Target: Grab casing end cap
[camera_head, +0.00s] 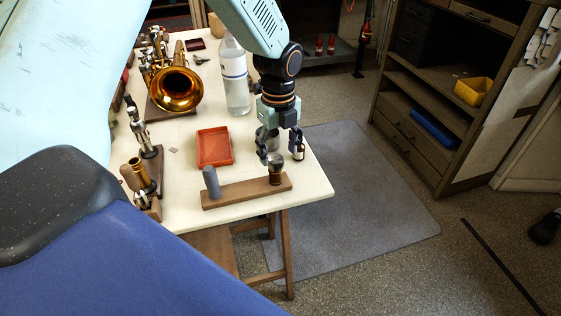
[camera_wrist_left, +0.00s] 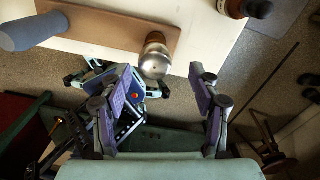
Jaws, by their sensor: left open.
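A rounded piece with a silver metal top and a brown lower part (camera_head: 275,168) stands at the right end of a wooden bar (camera_head: 240,192). In the left wrist view its shiny silver dome (camera_wrist_left: 155,60) overhangs the bar's edge. It may be the casing end cap; I cannot tell for sure. My left gripper (camera_head: 281,152) is open and empty, just behind and above this piece near the table's right edge. In the left wrist view, its fingertips (camera_wrist_left: 165,72) are spread, with the dome ahead between them, towards the left finger.
A grey cylinder (camera_head: 212,182) stands on the bar's left end. A small bottle (camera_head: 298,151) stands beside my gripper at the table edge. A red tray (camera_head: 214,147), clear bottle (camera_head: 235,80) and brass horn (camera_head: 176,88) are farther back. Bare tabletop (camera_head: 312,182) lies right of the bar.

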